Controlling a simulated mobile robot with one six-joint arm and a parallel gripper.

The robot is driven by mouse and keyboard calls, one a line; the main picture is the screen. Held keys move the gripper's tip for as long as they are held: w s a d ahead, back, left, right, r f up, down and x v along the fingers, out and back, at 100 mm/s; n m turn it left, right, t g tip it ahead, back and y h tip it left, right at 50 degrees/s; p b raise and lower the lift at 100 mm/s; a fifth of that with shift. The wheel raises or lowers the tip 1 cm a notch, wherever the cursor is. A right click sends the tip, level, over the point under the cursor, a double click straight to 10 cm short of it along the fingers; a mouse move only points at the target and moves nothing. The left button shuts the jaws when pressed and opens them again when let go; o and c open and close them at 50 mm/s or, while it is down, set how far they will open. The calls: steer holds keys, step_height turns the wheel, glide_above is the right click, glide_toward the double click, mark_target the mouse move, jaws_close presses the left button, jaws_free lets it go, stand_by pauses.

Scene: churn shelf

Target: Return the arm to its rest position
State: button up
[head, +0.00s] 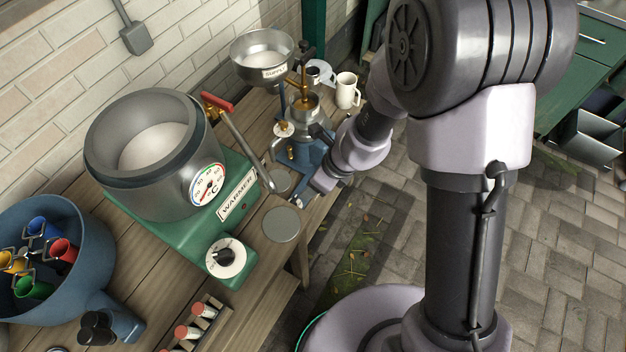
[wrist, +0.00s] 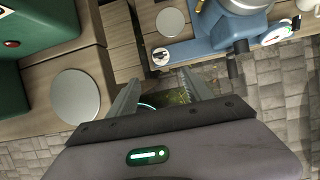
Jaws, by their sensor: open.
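My arm reaches from the right of the head view over the front edge of the wooden bench (head: 150,260). My gripper (head: 316,190) is near the bench's front edge, between the green warmer (head: 190,240) and the blue-based separator (head: 308,160). In the wrist view my gripper (wrist: 158,85) shows two fingers spread apart with nothing between them. Paving and the bench edge show beyond the fingers.
A grey disc (head: 282,225) lies on the bench near my gripper. The warmer's red-handled lever (head: 218,103) slants toward the bench front. A white mug (head: 347,90) stands farther back. A blue tub (head: 60,265) holds coloured cups. Paved floor (head: 420,250) is open.

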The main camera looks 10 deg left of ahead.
steer(key=s+d+r+n+t+y, duration=0.1)
steer(key=d+r+n+t, duration=0.15)
steer(key=r+n, duration=1)
steer(key=s+d+r+n+t+h, duration=0.1)
steer(key=s+d+r+n+h, duration=0.2)
steer(key=s+d+r, duration=1)
step_height(320, 180, up, 2)
steer(key=n, duration=0.2)
steer(key=shift+s+r+n, duration=0.15)
steer(key=shift+s+n, duration=0.15)
steer(key=shift+n, duration=0.05)
steer(key=shift+d+t, duration=0.1)
steer(key=shift+t, duration=0.15)
